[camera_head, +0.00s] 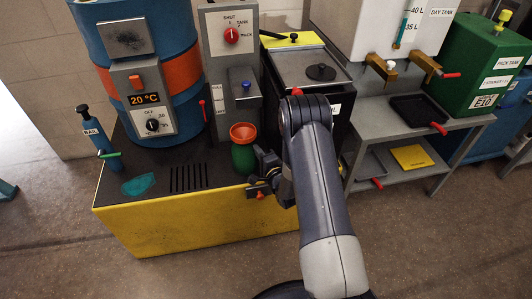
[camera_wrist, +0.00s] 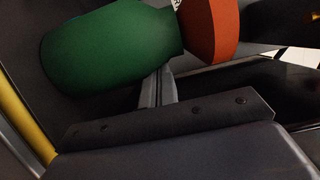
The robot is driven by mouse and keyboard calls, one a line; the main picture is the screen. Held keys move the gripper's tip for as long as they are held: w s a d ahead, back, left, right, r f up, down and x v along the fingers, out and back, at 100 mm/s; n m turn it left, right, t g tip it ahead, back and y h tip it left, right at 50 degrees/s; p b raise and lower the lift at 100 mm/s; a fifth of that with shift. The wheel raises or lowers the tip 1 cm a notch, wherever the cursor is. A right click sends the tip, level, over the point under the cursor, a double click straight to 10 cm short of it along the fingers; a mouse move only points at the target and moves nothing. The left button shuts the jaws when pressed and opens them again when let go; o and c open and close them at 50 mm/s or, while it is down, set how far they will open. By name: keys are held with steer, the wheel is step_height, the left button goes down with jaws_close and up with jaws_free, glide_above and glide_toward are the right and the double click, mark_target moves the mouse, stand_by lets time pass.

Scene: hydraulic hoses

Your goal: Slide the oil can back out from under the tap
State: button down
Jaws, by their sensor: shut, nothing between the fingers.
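A green can with an orange funnel-like top (camera_head: 243,157), which I take to be the oil can, stands upright on the black top of the yellow-sided bench, in front of a grey box. My gripper (camera_head: 259,177) is shut and empty, just right of and in front of the can. In the wrist view the green can body (camera_wrist: 110,50) and its orange top (camera_wrist: 210,30) lie just beyond my gripper (camera_wrist: 160,95). I cannot tell whether they touch. No tap shows clearly above the can.
The grey box (camera_head: 236,103) with a blue cap stands behind the can. A dark lidded tank (camera_head: 308,70) stands to its right, close to my arm. A slotted grille (camera_head: 188,178) and a teal patch (camera_head: 138,184) lie left on the bench. Brass taps (camera_head: 383,69) hang from the white tank.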

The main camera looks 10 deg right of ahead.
steer(key=a+b, duration=0.4)
steer(key=a, duration=0.7)
steer(key=shift+s, duration=0.25)
steer(key=shift+d+b, duration=0.1)
steer(key=shift+b, duration=0.2)
